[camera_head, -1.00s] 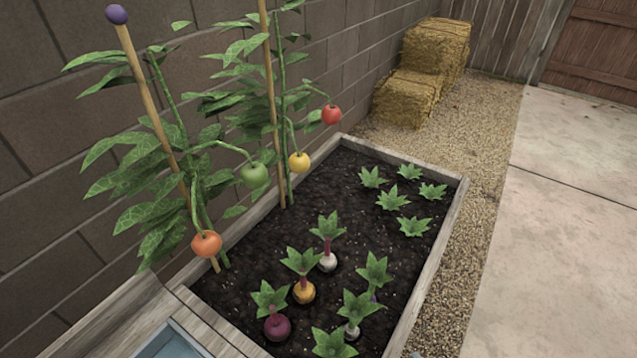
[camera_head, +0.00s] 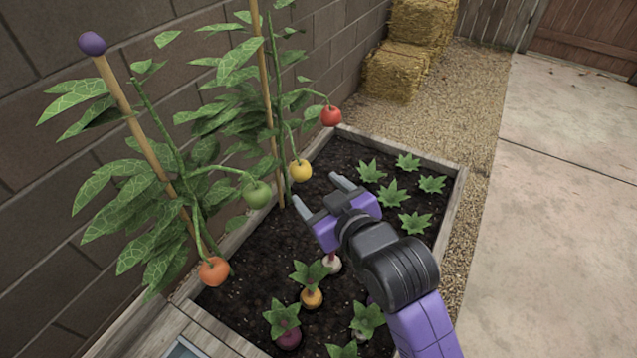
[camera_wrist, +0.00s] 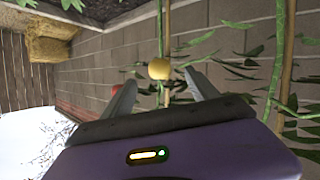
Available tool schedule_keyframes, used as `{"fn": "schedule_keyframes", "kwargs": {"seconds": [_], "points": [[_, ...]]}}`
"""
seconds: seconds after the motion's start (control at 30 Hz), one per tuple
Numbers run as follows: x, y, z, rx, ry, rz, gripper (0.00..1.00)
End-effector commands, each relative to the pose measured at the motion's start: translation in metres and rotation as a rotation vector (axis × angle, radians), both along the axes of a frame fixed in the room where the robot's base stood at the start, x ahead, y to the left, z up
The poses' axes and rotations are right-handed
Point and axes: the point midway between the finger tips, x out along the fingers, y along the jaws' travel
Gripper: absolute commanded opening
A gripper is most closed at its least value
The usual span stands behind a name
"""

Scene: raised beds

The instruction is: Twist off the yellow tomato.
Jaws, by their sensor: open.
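The yellow tomato (camera_head: 301,170) hangs from a curved green stem on the rear staked plant, above the soil. In the wrist view the yellow tomato (camera_wrist: 159,69) shows ahead, between and beyond the fingertips. My gripper (camera_head: 318,188) is open and empty, to the right of and below the yellow tomato in the head view, with its fingers toward the plants. The fingers do not appear to touch it. In the wrist view my gripper (camera_wrist: 162,88) has its two fingers well apart.
A red tomato (camera_head: 331,116) hangs behind, a green tomato (camera_head: 257,194) and an orange tomato (camera_head: 214,271) nearer. Wooden stakes (camera_head: 266,90) and leaves stand beside the block wall (camera_head: 60,190). Root vegetables, such as an orange one (camera_head: 312,298), sit in the soil below my arm.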

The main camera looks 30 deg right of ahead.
Motion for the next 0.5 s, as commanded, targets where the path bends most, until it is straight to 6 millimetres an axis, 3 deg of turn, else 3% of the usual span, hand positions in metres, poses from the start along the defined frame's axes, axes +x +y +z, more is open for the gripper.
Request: {"fn": "schedule_keyframes", "kwargs": {"seconds": [0.17, 0.5], "points": [[0.012, -0.001, 0.005, -0.006, 0.004, 0.000, 0.69], [0.055, -0.002, -0.012, -0.007, 0.004, 0.001, 0.69]]}}
